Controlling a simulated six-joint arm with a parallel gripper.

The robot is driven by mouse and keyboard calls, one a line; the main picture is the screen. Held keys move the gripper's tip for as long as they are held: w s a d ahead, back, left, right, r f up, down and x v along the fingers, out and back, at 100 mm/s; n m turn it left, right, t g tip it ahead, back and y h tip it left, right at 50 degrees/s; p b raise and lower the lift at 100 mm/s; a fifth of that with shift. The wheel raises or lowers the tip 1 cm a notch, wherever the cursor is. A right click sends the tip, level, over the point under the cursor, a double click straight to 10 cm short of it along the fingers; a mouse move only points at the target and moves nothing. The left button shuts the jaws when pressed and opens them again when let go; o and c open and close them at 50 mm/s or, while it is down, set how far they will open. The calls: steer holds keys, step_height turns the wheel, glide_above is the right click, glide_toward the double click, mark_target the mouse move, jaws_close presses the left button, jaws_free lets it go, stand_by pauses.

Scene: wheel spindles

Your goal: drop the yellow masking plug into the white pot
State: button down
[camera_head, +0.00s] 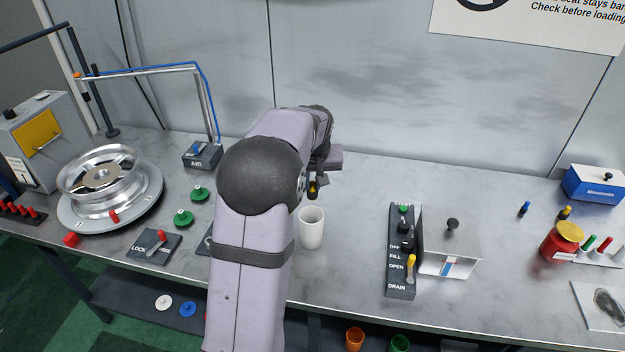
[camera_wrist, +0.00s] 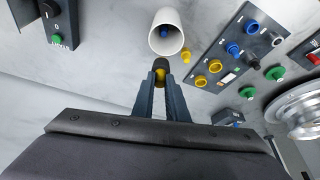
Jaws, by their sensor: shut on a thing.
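The white pot (camera_head: 311,235) stands upright on the bench, just right of my arm in the head view. In the wrist view the white pot (camera_wrist: 176,44) shows its open mouth, with a small blue thing (camera_wrist: 164,32) inside. My gripper (camera_wrist: 160,84) is shut on the yellow masking plug (camera_wrist: 160,76), which has a dark end. In the head view my gripper (camera_head: 314,187) holds the plug above the bench, behind and above the pot's rim. The plug is apart from the pot.
Another yellow plug (camera_wrist: 186,55) lies beside the pot in the wrist view. A dark panel (camera_wrist: 230,50) with blue and yellow pieces is close by. A drain control box (camera_head: 402,250) stands to the right, and a wheel (camera_head: 100,178) on a turntable to the left.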

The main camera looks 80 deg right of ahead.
steer(key=shift+f, duration=0.6)
steer(key=c, duration=1.7)
jaws_free()
steer(key=shift+o, duration=0.2)
steer(key=shift+r, duration=0.1)
steer(key=b+v, duration=0.2)
steer(key=v, duration=0.5)
steer(key=shift+b, duration=0.4)
